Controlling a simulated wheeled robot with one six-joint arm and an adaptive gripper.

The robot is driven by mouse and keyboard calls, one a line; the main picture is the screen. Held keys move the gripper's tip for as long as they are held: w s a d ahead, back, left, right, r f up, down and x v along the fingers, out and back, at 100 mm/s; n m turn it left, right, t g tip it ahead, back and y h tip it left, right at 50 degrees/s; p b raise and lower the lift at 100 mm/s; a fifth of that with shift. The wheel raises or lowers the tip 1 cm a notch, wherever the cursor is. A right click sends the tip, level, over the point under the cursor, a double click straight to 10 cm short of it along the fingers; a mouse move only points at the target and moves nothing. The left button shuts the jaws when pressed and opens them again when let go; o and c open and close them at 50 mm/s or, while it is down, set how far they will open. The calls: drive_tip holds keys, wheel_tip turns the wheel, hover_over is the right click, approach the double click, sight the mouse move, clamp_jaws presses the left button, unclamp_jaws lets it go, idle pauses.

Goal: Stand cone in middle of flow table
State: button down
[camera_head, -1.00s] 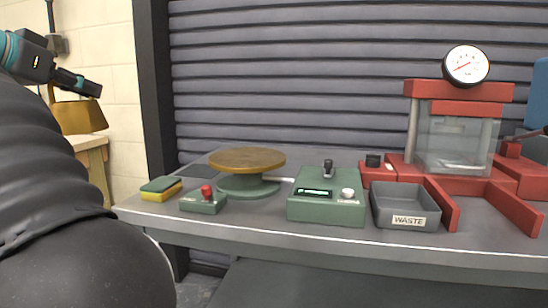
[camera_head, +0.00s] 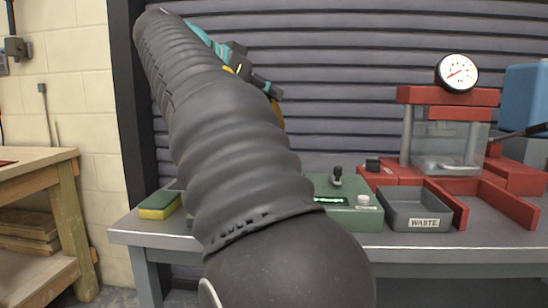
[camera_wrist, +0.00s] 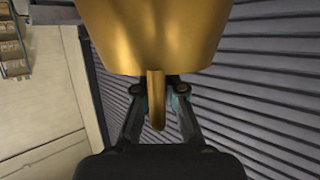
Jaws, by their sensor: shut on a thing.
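The brass cone (camera_wrist: 155,35) fills the top middle of the wrist view, with its handle (camera_wrist: 155,100) hanging down between my fingers. My gripper (camera_wrist: 155,88) is shut on that handle and holds the cone up in the air. In the head view my gripper (camera_head: 268,88) is high in front of the grey shutter, and only a sliver of the cone (camera_head: 278,112) shows behind my arm. The flow table is hidden behind my arm in the head view and does not show in the wrist view.
On the grey bench (camera_head: 140,228), a green and yellow sponge (camera_head: 160,205) lies left of my arm. A green control box (camera_head: 350,205), a grey WASTE tray (camera_head: 415,208) and a red press with a gauge (camera_head: 456,73) stand to the right. A wooden bench (camera_head: 40,165) is at far left.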

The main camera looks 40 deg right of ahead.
drive_tip(key=shift+w+d+f, duration=0.9)
drive_tip(key=shift+w+f, duration=0.75)
drive_tip(key=shift+f, duration=0.15)
drive_tip(key=shift+w+d+f, duration=0.95)
drive_tip(key=shift+w+f, duration=0.65)
drive_tip(key=shift+f, duration=0.15)
drive_tip(key=shift+w+d+f, duration=0.9)
drive_tip(key=shift+w+f, duration=0.75)
drive_tip(key=shift+f, duration=0.15)
drive_tip(key=shift+f, duration=0.2)
drive_tip(key=c, duration=1.3)
unclamp_jaws()
